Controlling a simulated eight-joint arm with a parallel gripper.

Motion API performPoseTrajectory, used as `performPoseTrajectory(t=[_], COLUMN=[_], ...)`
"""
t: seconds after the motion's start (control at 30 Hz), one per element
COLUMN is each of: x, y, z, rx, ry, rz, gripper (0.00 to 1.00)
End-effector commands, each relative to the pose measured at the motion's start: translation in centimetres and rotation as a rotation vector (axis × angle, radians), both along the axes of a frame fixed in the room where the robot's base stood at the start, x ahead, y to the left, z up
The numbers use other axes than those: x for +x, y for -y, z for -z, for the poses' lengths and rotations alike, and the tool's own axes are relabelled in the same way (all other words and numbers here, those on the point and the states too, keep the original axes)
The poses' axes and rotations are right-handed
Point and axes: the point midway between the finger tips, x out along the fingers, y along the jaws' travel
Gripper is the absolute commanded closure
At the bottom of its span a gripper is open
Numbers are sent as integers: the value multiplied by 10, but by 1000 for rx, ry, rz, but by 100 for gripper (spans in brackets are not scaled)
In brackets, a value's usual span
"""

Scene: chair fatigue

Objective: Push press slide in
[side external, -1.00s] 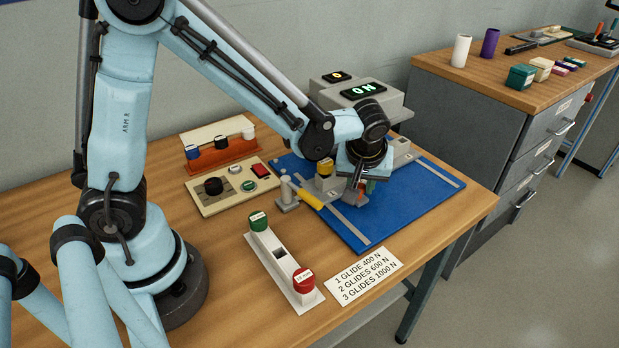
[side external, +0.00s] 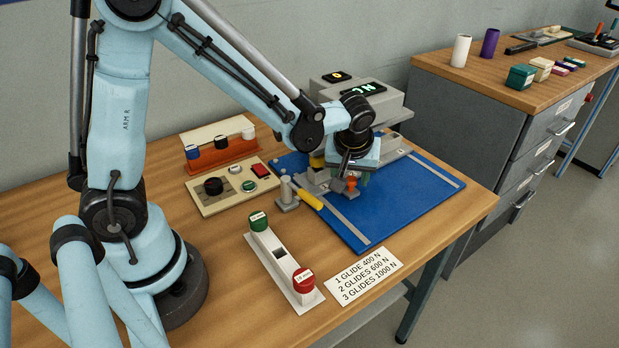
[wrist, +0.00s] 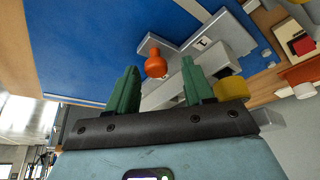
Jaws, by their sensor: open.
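The press slide appears as a grey block with a bar (wrist: 185,75), carrying an orange knob (wrist: 155,63); the knob also shows in the side view (side external: 351,183). My gripper (wrist: 158,74) is open, its two green fingers apart. In the wrist view the knob appears in the gap near the fingertips; contact cannot be told. The grey press (side external: 385,103) with a lit display stands behind my wrist. My wrist hides much of the slide and the space beneath the press in the side view.
A blue mat (side external: 415,200) lies under the fixture, with free room at its right. A yellow handle (side external: 311,200) sticks out left of my gripper. A control panel (side external: 228,188), a holder with green and red caps (side external: 282,262) and a force card (side external: 363,276) lie nearby.

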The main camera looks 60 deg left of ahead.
Motion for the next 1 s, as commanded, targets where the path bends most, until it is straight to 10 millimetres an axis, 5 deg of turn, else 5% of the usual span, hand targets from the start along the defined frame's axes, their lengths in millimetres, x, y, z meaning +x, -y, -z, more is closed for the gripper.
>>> performPoseTrajectory(t=[0.27,0.7,1.0], x=[-6,-26,-32], y=[6,26,32], z=[-19,-86,-110], rx=[-1,0,0], ry=[1,0,0], rz=[3,1,0], gripper=[48,48,48])
